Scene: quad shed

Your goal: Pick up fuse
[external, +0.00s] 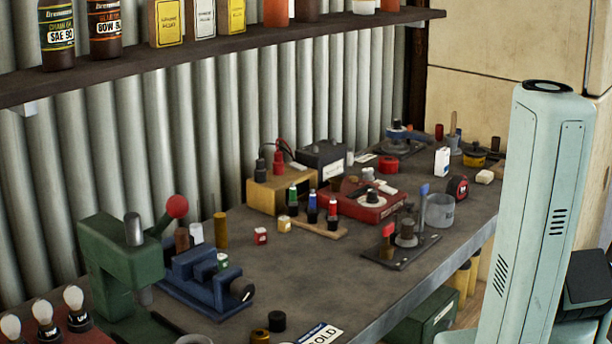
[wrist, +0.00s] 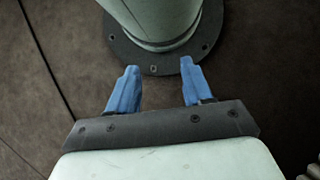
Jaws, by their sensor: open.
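I cannot pick out a fuse with certainty; several small parts lie on the workbench (external: 330,262) in the external view. Among them are a small red-and-white piece (external: 260,236) on the bare top, and a small green-and-white piece (external: 222,261) at the blue vise (external: 205,283). My gripper (wrist: 158,74) shows in the wrist view with its two blue fingers spread apart and nothing between them. It points at the brown floor beside my own base, away from the bench items. The external view does not show my gripper.
A green press (external: 105,262) with a red knob stands at the left of the bench. A yellow box (external: 280,190), a red meter (external: 362,203) and a dark stand (external: 400,249) crowd the middle. A shelf of bottles (external: 240,50) hangs above. The front centre is fairly clear.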

